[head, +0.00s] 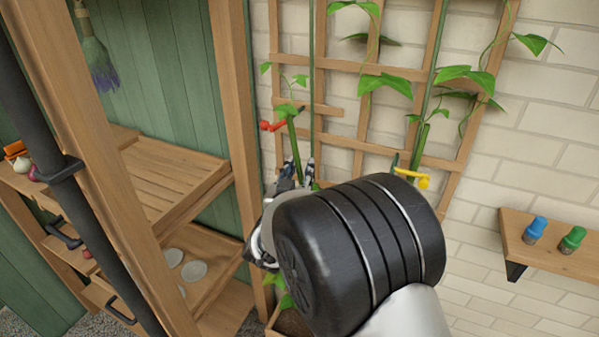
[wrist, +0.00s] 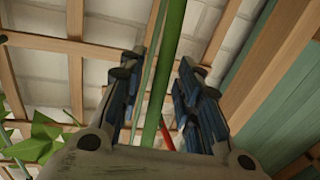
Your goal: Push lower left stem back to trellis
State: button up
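The wooden trellis (head: 365,112) stands against the white brick wall and carries several green stems. The lower left stem (head: 295,146) rises in front of the trellis, its lower part hidden by my gripper. In the wrist view this green stem (wrist: 165,75) runs between my two fingers, with gaps visible on both sides. My gripper (head: 299,166) is open at the stem; it also shows in the wrist view (wrist: 158,75). A red clip (head: 272,126) sits beside the stem top, at the trellis's left side. I cannot tell whether the stem touches the trellis.
A yellow clip (head: 412,177) is by the right stem (head: 419,146). A small wall shelf (head: 545,258) at right holds a blue-topped item (head: 535,229) and a green-topped item (head: 573,239). A wooden rack (head: 232,95) stands close on the left. My arm hides much of the planter (head: 285,322).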

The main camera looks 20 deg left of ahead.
grip_shut()
dwell(0.7)
